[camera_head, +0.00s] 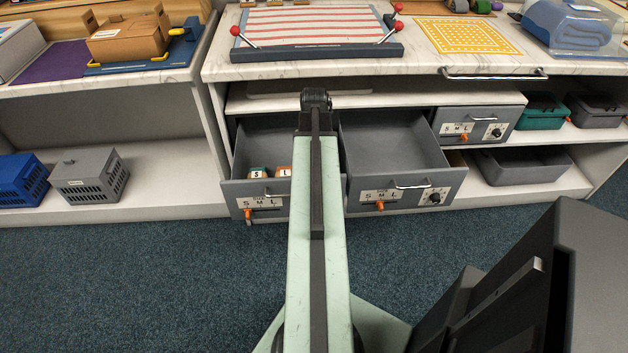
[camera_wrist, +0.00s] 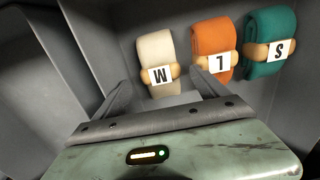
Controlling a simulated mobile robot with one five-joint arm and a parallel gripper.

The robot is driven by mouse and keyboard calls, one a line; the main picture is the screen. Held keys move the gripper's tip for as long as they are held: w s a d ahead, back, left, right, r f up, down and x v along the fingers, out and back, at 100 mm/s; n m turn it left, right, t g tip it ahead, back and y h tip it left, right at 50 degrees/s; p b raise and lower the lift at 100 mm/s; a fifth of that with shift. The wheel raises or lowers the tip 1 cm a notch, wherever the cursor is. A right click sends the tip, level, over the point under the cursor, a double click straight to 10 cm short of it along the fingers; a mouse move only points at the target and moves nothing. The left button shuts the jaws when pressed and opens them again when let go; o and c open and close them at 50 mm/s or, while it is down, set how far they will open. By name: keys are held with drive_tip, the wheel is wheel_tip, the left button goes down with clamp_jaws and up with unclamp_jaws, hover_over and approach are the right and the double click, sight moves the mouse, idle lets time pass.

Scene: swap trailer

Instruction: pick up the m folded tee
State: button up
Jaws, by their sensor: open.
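The m folded tee (camera_wrist: 154,47) is a cream bundle with a tan band and an "M" label, seen in the wrist view. It lies in a grey drawer beside an orange tee (camera_wrist: 211,38) labelled "L" and a teal tee (camera_wrist: 271,32) labelled "S". My gripper (camera_wrist: 161,88) is open, with one finger to each side of the M tee's near end. I cannot tell how far above the drawer floor the fingertips are. In the head view the teal (camera_head: 259,173) and orange (camera_head: 284,171) tees show in the open left drawer (camera_head: 262,132); my arm hides the M tee.
An empty open drawer (camera_head: 392,135) stands right of the tee drawer. A marble counter (camera_head: 420,66) overhangs behind, with a striped board (camera_head: 311,22) on it. Blue (camera_head: 22,180) and grey (camera_head: 88,177) crates sit on the left low shelf.

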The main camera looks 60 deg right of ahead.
wheel_tip(320, 180, down, 5)
drive_tip(key=b, duration=0.4)
drive_tip(key=shift+r, duration=0.2)
drive_tip(key=c, duration=1.6)
drive_tip(key=shift+r, duration=0.1)
wheel_tip(320, 180, up, 10)
drive_tip(key=p, duration=1)
drive_tip(key=shift+p, duration=0.35)
